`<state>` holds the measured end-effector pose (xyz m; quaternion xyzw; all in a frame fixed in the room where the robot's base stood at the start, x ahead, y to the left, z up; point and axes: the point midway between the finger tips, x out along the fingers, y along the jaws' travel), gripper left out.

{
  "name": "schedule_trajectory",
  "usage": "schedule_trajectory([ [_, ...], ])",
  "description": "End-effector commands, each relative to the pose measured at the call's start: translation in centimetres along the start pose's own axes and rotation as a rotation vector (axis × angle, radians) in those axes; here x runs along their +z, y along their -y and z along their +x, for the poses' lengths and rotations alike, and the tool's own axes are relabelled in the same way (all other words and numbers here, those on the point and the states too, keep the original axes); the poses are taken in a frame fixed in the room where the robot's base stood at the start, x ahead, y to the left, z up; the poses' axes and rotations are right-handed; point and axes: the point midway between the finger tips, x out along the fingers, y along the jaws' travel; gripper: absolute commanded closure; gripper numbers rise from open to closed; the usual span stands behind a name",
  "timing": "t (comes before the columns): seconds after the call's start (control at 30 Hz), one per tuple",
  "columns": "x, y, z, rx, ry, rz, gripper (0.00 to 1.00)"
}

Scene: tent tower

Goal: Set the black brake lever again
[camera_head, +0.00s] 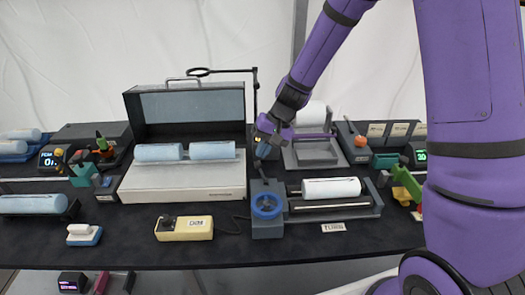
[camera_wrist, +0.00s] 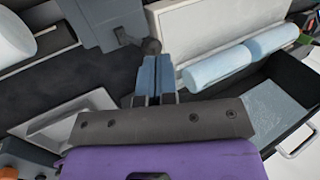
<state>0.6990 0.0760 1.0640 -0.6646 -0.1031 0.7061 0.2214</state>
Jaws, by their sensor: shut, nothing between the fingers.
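The black brake lever (camera_wrist: 151,46) shows in the wrist view as a short dark arm with a round knob, sticking out from the side of a grey housing (camera_wrist: 95,20). My gripper (camera_wrist: 154,59) is shut and empty, its two blue-grey fingers pressed together. Its tips point at the knob and look very close to it; I cannot tell whether they touch. The lever is hard to make out there.
A white roll (camera_head: 332,187) lies in the stand. To the left is an open case (camera_head: 180,190) with pale blue rolls. A yellow control box (camera_head: 185,229) and a TURN label (camera_head: 333,227) lie in front. Dark tabletop is clear along the front edge.

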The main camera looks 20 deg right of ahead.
Motion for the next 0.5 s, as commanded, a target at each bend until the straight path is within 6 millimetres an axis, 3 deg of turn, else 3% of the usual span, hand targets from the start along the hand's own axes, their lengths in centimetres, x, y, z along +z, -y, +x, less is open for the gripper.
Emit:
schedule_trajectory([
  [0.17,-0.2,0.6,-2.4,-0.001,-0.006,-0.003,1.0],
  [0.5,-0.2,1.1,-9.3,0.0,-0.005,-0.002,1.0],
])
